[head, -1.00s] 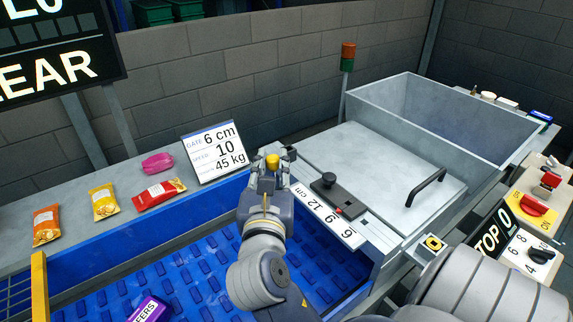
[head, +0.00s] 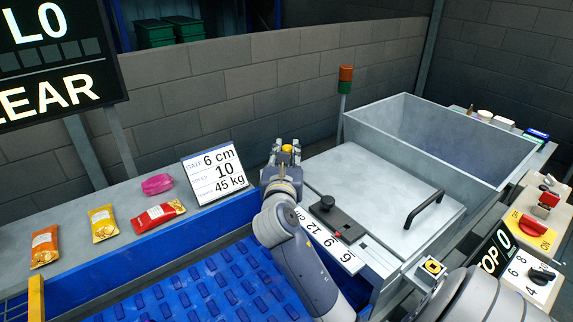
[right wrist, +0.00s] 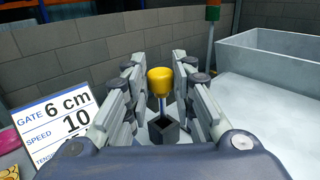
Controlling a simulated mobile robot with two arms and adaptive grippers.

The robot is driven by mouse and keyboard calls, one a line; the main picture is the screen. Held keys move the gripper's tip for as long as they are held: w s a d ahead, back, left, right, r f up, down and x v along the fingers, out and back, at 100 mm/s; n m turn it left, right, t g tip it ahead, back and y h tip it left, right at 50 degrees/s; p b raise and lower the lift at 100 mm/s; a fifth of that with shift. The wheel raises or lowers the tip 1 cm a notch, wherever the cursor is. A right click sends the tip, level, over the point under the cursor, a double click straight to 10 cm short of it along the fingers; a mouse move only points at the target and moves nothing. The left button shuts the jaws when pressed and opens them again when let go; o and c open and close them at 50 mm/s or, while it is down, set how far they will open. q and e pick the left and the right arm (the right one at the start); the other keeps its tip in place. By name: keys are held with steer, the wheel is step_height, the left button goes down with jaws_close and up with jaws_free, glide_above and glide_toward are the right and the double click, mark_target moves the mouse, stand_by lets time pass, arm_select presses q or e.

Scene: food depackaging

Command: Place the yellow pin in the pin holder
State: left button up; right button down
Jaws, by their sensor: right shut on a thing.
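The yellow pin (right wrist: 160,82) has a rounded yellow head and a thin metal shaft, upright between the fingers of my right gripper (right wrist: 160,90). The gripper is shut on it. In the head view the yellow head (head: 287,149) shows between the fingertips of my right gripper (head: 286,153), beside the sign. The pin holder, a dark square socket (right wrist: 163,129), is directly below the pin in the right wrist view. The shaft's lower end meets its opening; I cannot tell whether it is inside. In the head view the holder is hidden by the gripper. My left gripper is not in view.
A gate-and-speed sign (head: 214,177) stands left of the gripper. Several snack packets lie on the grey ledge (head: 75,205). The blue belt (head: 215,285) is below. A hatch lid with a black handle (head: 424,208) and a grey bin (head: 450,150) are at right.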

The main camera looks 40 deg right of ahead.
steer(key=shift+f, duration=1.7)
steer(key=shift+f, duration=0.1)
steer(key=c, duration=1.3)
jaws_free()
steer(key=shift+c, duration=0.2)
steer(key=shift+s+a, duration=0.25)
steer(key=shift+a, duration=0.1)
steer(key=b+v, duration=0.1)
steer(key=v, duration=1)
steer(key=shift+s+b, duration=0.15)
steer(key=shift+b, duration=0.25)
